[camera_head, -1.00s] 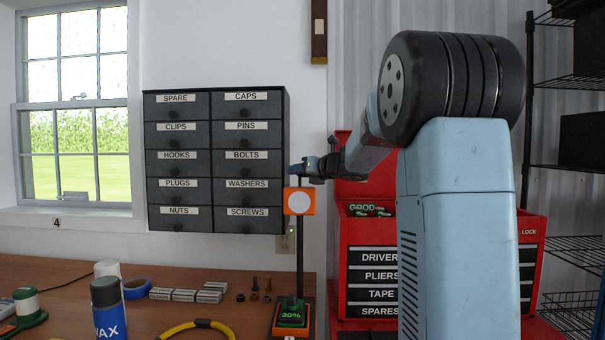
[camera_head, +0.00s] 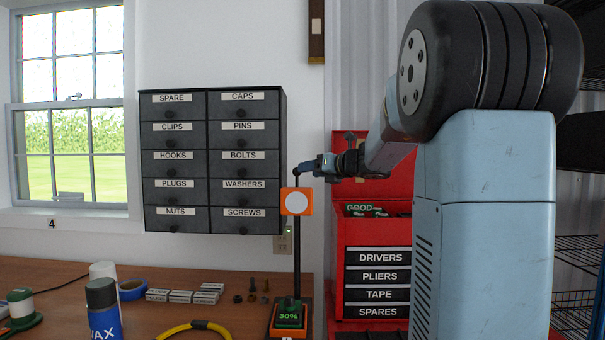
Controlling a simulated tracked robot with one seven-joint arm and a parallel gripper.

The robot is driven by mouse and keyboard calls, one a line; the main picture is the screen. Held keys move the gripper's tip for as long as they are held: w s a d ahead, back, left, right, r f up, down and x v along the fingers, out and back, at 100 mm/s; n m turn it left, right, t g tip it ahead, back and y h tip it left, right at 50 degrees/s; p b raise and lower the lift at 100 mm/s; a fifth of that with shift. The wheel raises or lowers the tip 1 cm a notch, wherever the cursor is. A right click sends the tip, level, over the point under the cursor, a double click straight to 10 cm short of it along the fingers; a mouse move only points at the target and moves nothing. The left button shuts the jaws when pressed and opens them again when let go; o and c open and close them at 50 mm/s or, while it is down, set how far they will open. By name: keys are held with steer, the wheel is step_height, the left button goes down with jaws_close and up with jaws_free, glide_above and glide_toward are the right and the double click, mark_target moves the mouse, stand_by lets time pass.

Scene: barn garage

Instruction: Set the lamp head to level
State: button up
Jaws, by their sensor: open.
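The lamp stands on the bench with an orange base (camera_head: 288,316) showing a green "30%" display. A dark upright post (camera_head: 297,256) rises from it. The lamp head (camera_head: 296,201) is an orange square with a round white face, high on the post and facing me. My gripper (camera_head: 305,169) is at the top of the lamp, just above the head, reaching in from the right. It is open. Its fingertips are small and dark here, and I cannot tell whether they touch the lamp.
A dark labelled drawer cabinet (camera_head: 211,161) hangs behind the lamp. A red tool chest (camera_head: 374,235) stands to the right. On the wooden bench (camera_head: 60,275) are a spray can (camera_head: 104,312), blue tape (camera_head: 132,289), small boxes (camera_head: 184,295) and a yellow cable loop (camera_head: 200,327).

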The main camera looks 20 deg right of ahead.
steer(key=v, duration=0.7)
steer(key=shift+f, duration=0.1)
